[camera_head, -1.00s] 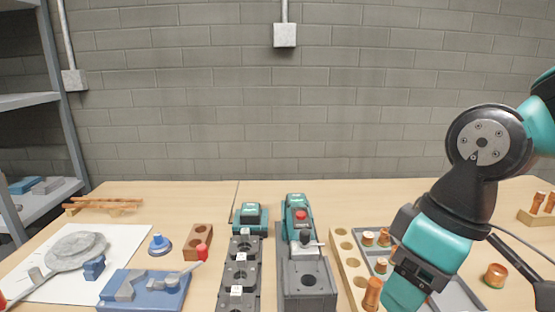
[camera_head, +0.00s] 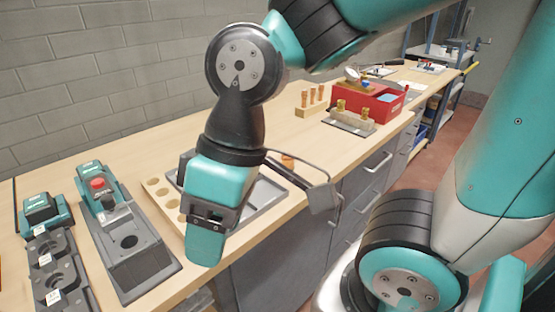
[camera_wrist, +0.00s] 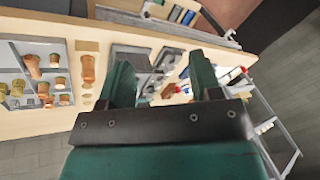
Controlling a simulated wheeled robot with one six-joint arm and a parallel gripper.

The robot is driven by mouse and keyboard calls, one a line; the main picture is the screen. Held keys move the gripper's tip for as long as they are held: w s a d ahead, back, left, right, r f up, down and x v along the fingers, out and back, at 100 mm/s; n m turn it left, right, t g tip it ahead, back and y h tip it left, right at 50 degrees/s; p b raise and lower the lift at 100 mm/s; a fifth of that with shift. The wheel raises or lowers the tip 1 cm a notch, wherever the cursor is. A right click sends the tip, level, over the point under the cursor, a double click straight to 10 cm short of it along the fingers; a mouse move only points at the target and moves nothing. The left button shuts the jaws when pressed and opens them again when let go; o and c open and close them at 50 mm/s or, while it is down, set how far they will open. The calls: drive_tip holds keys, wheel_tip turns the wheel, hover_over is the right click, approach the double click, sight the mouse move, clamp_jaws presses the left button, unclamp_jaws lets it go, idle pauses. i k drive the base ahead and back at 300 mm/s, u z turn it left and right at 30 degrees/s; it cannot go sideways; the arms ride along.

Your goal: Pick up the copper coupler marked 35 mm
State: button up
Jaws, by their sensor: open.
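Several copper couplers stand in a grey tray in the wrist view, including a tall one (camera_wrist: 33,66) and a shorter one (camera_wrist: 54,60). Another copper piece (camera_wrist: 88,70) stands in the wooden block with holes. No size mark is readable, so I cannot tell which is the 35 mm coupler. In the head view a copper coupler (camera_head: 288,160) shows just behind my arm; most of the tray is hidden by it. My gripper (camera_wrist: 162,72) is open and empty, with the couplers to its left in the wrist view. It also shows in the head view (camera_head: 205,248), above the bench's front edge.
The wooden block with holes (camera_head: 160,190) stands left of the tray (camera_head: 265,195). Grey machine stations (camera_head: 130,255) stand farther left. A wooden rack with copper pieces (camera_head: 312,98) and a red box (camera_head: 375,103) stand farther along the bench. Drawers (camera_head: 375,165) line its front.

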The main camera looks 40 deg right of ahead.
sight(288, 162)
drive_tip(key=z, duration=0.05)
drive_tip(key=k, duration=0.45)
drive_tip(key=i, duration=0.9)
drive_tip(key=z, duration=0.7)
